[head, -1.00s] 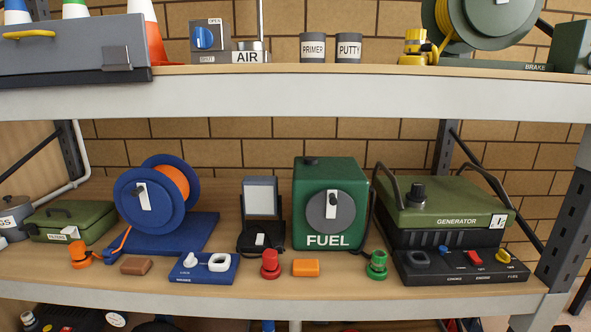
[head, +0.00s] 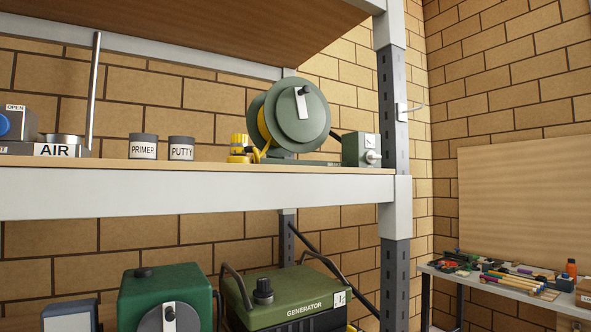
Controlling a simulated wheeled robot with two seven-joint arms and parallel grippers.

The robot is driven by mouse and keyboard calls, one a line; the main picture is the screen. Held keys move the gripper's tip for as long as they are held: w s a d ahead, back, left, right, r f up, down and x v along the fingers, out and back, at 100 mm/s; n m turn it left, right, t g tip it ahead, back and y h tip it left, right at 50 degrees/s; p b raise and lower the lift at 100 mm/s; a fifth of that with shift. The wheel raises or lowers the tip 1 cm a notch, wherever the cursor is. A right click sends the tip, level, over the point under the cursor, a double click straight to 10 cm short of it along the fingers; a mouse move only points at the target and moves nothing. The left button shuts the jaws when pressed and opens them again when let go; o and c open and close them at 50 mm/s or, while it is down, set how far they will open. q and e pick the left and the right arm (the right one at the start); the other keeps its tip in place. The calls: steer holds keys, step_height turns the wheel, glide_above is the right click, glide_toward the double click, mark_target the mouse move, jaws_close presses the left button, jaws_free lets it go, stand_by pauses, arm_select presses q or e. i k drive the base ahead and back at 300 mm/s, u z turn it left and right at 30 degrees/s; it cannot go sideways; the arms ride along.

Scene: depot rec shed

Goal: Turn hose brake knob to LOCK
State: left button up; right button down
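The green hose reel (head: 290,114) stands on the upper shelf near its right end, with yellow hose on it and a light crank on its face. A yellow hose fitting (head: 240,148) sits to its left. A grey-green box (head: 361,150) stands right of the reel, at the end of the reel's base. A small light knob (head: 372,156) sticks out of the box's right side. Its setting is too small to read, and no LOCK lettering is legible. Neither of my grippers is in view.
PRIMER (head: 143,146) and PUTTY (head: 181,148) cans stand left of the reel. A grey upright post (head: 394,150) rises close to the box's right. A cluttered workbench (head: 500,284) stands at far right.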

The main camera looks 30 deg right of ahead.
mark_target(371, 158)
steer(key=z, duration=2.1)
steer(key=k, duration=0.65)
steer(key=z, duration=1)
steer(key=i, duration=1.2)
steer(key=z, duration=0.25)
steer(key=i, duration=1.65)
steer(key=u, duration=1.15)
steer(key=i, duration=0.9)
steer(key=u, duration=1.05)
